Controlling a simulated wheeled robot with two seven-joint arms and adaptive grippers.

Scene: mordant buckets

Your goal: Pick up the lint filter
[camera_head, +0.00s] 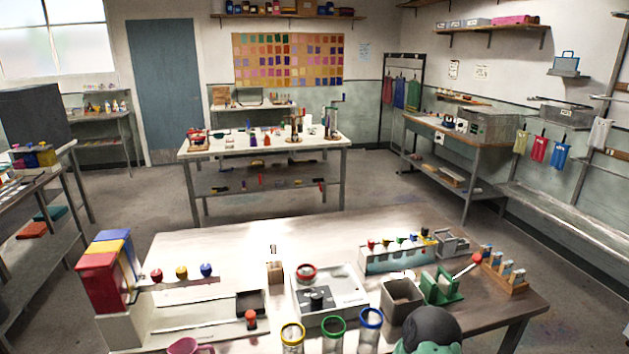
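No thing in the head view can be told for certain as the lint filter. On the near table (210,240) are several small items. A round red-rimmed piece (306,272) sits at the back of a pale flat unit (348,300). Three clear jars stand at the front edge, with a yellow rim (292,335), a green rim (333,326) and a blue rim (370,322). A green stand (441,288) is to their right, beside an open grey-brown box (402,293). Neither of my grippers shows.
Red, yellow and blue bins (104,270) stand at the table's left end. A rack with coloured knobs (397,255) and a wooden holder (503,274) are at the right. A dark dome (432,327) blocks the front right. The table's back left is clear.

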